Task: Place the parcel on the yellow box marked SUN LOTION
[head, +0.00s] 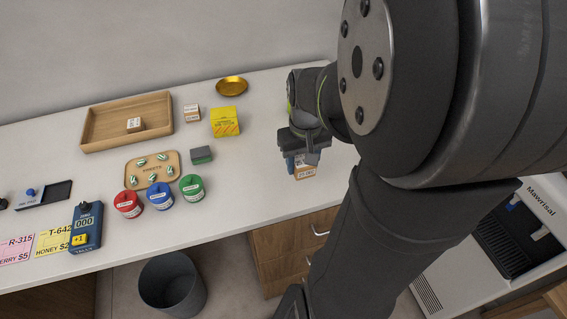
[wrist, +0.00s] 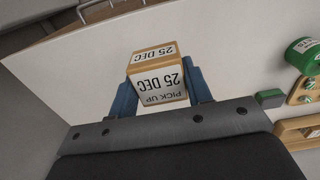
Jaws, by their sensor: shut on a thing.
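The parcel (wrist: 158,80) is a small brown box with white labels reading PICK UP and 25 DEC. My gripper (wrist: 160,90) is shut on it, with a blue finger on each side, in the wrist view. In the head view the parcel (head: 305,173) hangs under my gripper (head: 301,160), over the right part of the counter near its front edge. The yellow box (head: 225,121) stands to the left and farther back on the counter; its print is too small to read. Its top looks bare.
A gold dish (head: 232,86) lies behind the yellow box, and a small white carton (head: 192,113) is left of it. A grey-green block (head: 201,155) lies in front.

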